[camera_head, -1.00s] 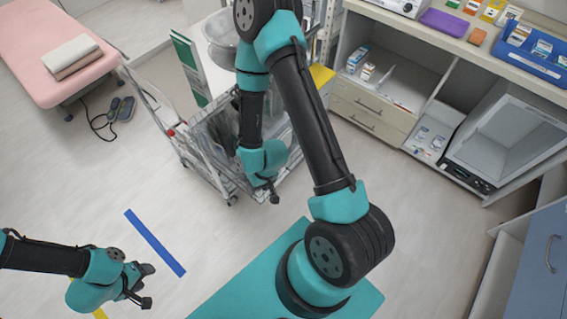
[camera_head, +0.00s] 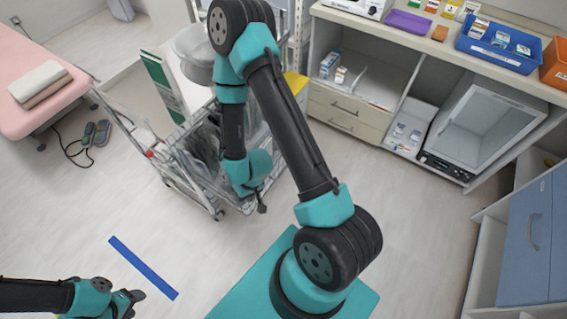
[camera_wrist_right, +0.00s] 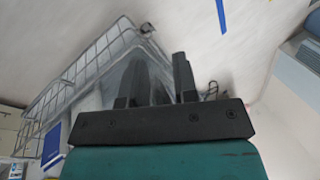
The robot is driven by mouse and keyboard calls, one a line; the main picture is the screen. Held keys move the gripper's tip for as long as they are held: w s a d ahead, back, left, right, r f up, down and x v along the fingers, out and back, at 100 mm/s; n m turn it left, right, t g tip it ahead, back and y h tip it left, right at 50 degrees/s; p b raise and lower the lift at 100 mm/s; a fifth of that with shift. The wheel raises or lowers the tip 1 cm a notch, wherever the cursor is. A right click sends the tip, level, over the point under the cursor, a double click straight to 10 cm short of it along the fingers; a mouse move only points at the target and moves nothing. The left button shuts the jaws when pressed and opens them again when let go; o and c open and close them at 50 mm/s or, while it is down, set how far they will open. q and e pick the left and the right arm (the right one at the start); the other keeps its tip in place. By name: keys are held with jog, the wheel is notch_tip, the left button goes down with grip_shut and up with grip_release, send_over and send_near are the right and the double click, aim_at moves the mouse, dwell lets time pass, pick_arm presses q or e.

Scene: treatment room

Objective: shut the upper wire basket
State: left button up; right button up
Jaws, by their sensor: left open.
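A wire basket unit (camera_head: 188,170) stands on the floor left of centre in the head view. Its upper wire basket juts out and holds clear-wrapped grey items. The basket's wire mesh (camera_wrist_right: 62,92) also fills the left of the right wrist view. My right gripper (camera_head: 262,206) points down at the basket's near right edge; my forearm hides part of the basket. In the right wrist view the gripper's two dark fingers (camera_wrist_right: 162,75) stand apart, beside the basket's corner. I cannot tell whether they touch the wire. My left gripper (camera_head: 134,298) is open and empty at the lower left, away from the basket.
A counter (camera_head: 415,40) with bins and boxes, above shelves and drawers, runs along the back right. A blue cabinet (camera_head: 527,245) stands at the right edge. A pink bed (camera_head: 30,95) is at the left. The floor around the blue tape strip (camera_head: 143,268) is clear.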

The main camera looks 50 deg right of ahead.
jog(key=d+m, duration=0.1)
jog(key=d, duration=0.1)
jog(key=w+d+f+t, duration=0.1)
jog(key=d, duration=0.1)
jog(key=d+f+m, duration=0.1)
jog(key=shift+w+d+m+t, duration=0.2)
jog(key=shift+d+m+t, duration=0.1)
jog(key=shift+d, duration=0.1)
jog(key=c, duration=0.5)
jog(key=d+m, duration=0.1)
jog(key=d, duration=0.2)
jog(key=d+f+m+t, duration=0.1)
jog(key=d, duration=0.2)
jog(key=d+f+m+t, duration=0.1)
jog(key=d+m, duration=0.1)
jog(key=d, duration=0.1)
jog(key=shift+d, duration=0.15)
grip_shut()
jog(key=s+d+m+t+h, duration=0.1)
jog(key=s+d+m+t, duration=0.1)
jog(key=d, duration=0.6)
jog(key=s+d+f+m+t+h, duration=0.1)
jog(key=s+d+m+t, duration=0.1)
jog(key=s+d+m, duration=0.3)
jog(key=d, duration=0.3)
jog(key=shift+s, duration=0.15)
